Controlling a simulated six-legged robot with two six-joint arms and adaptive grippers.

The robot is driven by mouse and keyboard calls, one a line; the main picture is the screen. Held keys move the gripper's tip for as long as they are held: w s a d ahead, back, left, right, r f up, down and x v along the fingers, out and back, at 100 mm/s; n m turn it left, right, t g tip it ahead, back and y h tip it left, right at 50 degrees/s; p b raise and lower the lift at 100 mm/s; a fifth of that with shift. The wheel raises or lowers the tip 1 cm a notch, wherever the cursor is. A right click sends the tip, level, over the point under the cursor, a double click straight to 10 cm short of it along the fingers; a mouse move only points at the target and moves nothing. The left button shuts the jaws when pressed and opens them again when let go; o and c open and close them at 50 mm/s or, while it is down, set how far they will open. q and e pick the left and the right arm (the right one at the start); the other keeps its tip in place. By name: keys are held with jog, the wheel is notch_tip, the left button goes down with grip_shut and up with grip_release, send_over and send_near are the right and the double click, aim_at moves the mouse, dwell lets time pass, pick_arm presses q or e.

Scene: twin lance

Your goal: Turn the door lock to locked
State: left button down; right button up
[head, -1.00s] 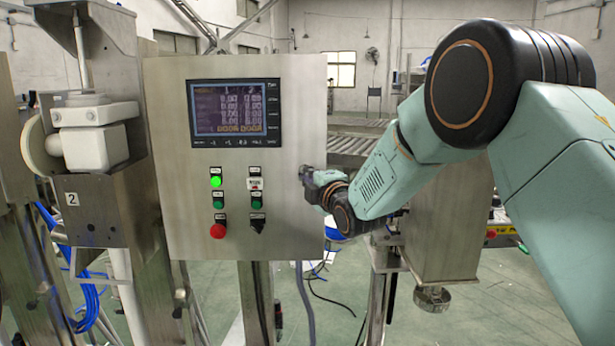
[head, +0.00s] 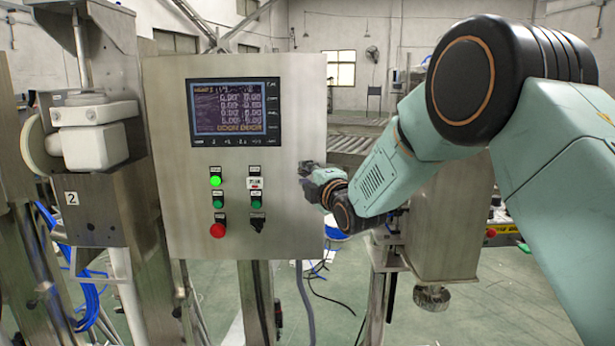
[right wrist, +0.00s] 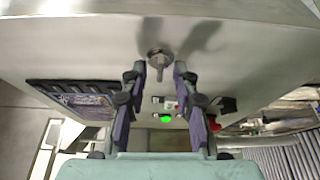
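The door lock (right wrist: 158,60) is a small round metal fitting with a narrow lever, on the steel face of the control box (head: 290,95). In the right wrist view the lever points down the picture, toward the gap between my right gripper's fingertips (right wrist: 160,75). The fingers are apart, one on each side of the lever, with visible gaps, and hold nothing. In the head view my right gripper (head: 310,172) is at the right edge of the box face and the lock is not distinguishable there. My left gripper is not in view.
The box carries a screen (head: 234,111), a lit green lamp (head: 215,181), green buttons, a red button (head: 217,230) and a black selector (head: 257,225). A steel machine (head: 95,150) stands to the left. A steel hopper (head: 440,240) stands behind my right arm.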

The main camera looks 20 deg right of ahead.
jog(key=shift+s, duration=0.1)
jog(key=s+d, duration=0.1)
jog(key=s, duration=1)
jog(key=shift+s+d, duration=0.2)
jog(key=shift+s, duration=0.15)
